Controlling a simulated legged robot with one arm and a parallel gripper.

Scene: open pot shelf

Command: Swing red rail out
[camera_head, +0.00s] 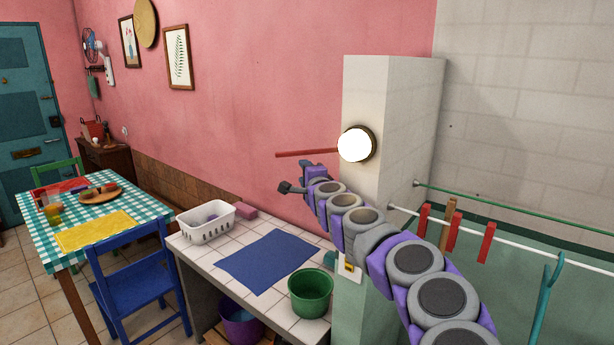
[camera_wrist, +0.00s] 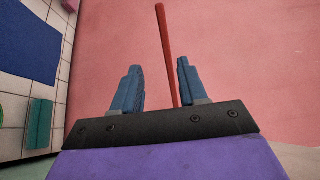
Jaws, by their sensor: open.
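The red rail (camera_head: 306,153) is a thin bar that sticks out to the left from beside the pale pillar, at the height of the round white lamp. My gripper (camera_head: 288,178) is below the rail's left half, in front of the pink wall. In the wrist view the red rail (camera_wrist: 166,55) runs upward from between the two blue fingers of my gripper (camera_wrist: 156,85), closer to the right finger. The fingers are apart and not closed on it. The rail's lower end is hidden behind the gripper's dark front plate. I cannot tell whether a finger touches it.
A lit lamp (camera_head: 355,144) sits on the pillar (camera_head: 412,120). Below is a tiled counter (camera_head: 192,250) with a white basket (camera_head: 206,224), blue cloth (camera_head: 266,260) and green pot (camera_head: 310,292). Clothespins (camera_head: 456,230) hang on a line at right.

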